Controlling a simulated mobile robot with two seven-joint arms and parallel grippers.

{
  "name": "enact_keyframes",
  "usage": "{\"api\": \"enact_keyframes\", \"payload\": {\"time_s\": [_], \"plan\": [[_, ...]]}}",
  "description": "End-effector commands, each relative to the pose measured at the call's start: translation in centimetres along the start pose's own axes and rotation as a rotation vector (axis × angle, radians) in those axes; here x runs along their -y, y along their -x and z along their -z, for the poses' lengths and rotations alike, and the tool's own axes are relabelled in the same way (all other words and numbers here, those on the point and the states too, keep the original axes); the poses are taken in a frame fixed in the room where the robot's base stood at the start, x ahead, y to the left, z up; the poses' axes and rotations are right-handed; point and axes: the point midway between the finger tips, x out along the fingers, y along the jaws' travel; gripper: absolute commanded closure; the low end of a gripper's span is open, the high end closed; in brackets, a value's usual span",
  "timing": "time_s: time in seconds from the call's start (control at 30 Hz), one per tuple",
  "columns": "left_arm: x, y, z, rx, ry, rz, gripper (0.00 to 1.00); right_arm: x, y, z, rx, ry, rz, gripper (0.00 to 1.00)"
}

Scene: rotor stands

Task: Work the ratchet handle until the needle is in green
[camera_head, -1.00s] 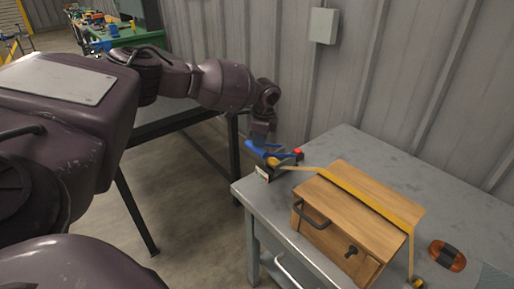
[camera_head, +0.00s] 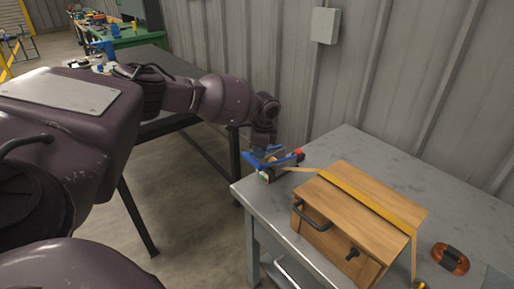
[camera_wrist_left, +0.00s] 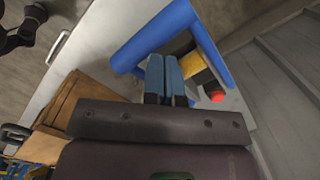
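The ratchet with its blue handle (camera_head: 288,158) sits at the left corner of the grey workbench. A yellow strap (camera_head: 350,187) runs from it over a wooden box (camera_head: 340,215). My left gripper (camera_head: 262,150) is down at the handle. In the left wrist view the left gripper's (camera_wrist_left: 166,62) light-blue fingers are together, their tips against or just short of the bar of the blue U-shaped handle (camera_wrist_left: 150,38). Nothing shows between them. A red part (camera_wrist_left: 216,96) is beside them. A small gauge face (camera_head: 265,177) is partly visible; its needle is too small to read. My right gripper is not in view.
An orange-and-black object (camera_head: 450,259) lies right of the box on the workbench (camera_head: 360,147). A corrugated wall (camera_head: 430,90) stands behind, with a grey wall box (camera_head: 325,25). Another dark table is at the left. The bench's back part is clear.

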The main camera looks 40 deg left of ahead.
Motion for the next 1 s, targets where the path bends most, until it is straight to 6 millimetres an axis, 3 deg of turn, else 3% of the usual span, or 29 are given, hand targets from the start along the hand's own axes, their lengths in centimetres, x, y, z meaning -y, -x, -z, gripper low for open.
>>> {"api": "enact_keyframes", "payload": {"time_s": [0.3, 0.73, 1.0], "plan": [[-0.1, 1.2, 2.8, -0.002, -0.002, 0.000, 1.00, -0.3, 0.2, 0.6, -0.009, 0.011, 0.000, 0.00], [-0.1, 1.2, 2.9, 0.001, -0.001, -0.002, 1.00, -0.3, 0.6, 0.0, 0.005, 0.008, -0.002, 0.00], [-0.1, 5.9, 2.9, -0.002, 0.000, 0.000, 1.00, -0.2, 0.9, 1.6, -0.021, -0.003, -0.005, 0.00]]}}
